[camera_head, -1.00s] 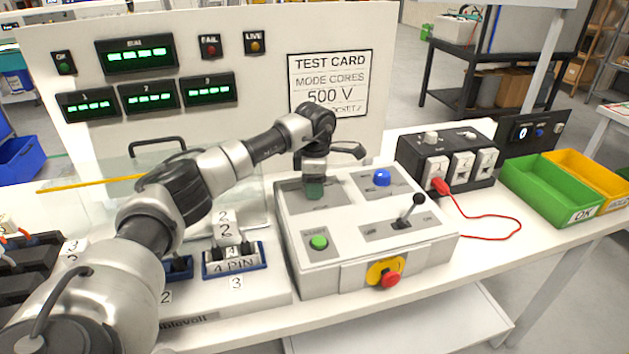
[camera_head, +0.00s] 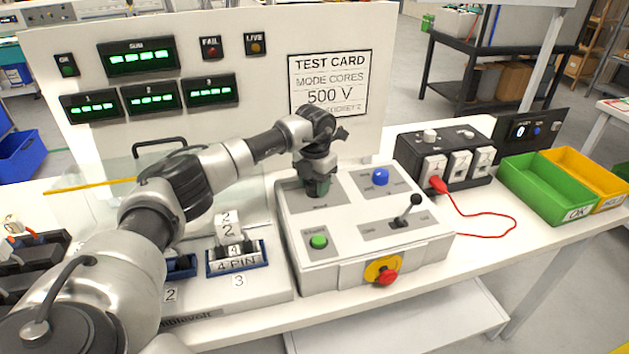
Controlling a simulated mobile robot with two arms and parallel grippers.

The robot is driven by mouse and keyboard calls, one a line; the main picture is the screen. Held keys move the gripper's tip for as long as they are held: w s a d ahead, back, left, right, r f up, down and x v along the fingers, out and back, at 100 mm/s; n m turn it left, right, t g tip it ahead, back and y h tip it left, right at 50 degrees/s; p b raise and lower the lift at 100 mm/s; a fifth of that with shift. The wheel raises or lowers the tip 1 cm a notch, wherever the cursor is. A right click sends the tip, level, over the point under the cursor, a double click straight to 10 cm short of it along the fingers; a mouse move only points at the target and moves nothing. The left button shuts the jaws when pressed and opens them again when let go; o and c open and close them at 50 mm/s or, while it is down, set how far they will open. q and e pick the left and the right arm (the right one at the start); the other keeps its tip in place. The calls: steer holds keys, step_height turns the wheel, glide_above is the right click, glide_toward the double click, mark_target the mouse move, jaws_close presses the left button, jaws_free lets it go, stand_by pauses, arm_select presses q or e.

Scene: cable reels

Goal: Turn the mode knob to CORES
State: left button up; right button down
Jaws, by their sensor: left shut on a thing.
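My left gripper (camera_head: 317,188) points down over the left rear plate of the white control box (camera_head: 350,270) and is shut on the mode knob. The knob itself is hidden by my gripper, so its pointer and setting cannot be read. A test card (camera_head: 328,84) on the white back panel reads MODE CORES and 500 V. A blue knob (camera_head: 380,177) sits on the right rear plate of the box. My right gripper is not in view.
The box also has a black lever (camera_head: 410,207), a green button (camera_head: 319,242) and a red stop knob (camera_head: 387,276) on its front. A black socket box (camera_head: 446,165) with a red lead stands to the right, beside green (camera_head: 548,190) and yellow bins (camera_head: 590,175).

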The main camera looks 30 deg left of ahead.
mark_target(315, 184)
arm_select(q)
steer(key=shift+r+n+p, duration=0.1)
steer(key=shift+n+p, duration=0.4)
steer(key=shift+n, duration=1.7)
steer(key=o, duration=0.9)
step_height(315, 184, up, 11)
steer(key=shift+f+b, duration=0.15)
steer(key=shift+b, duration=0.8)
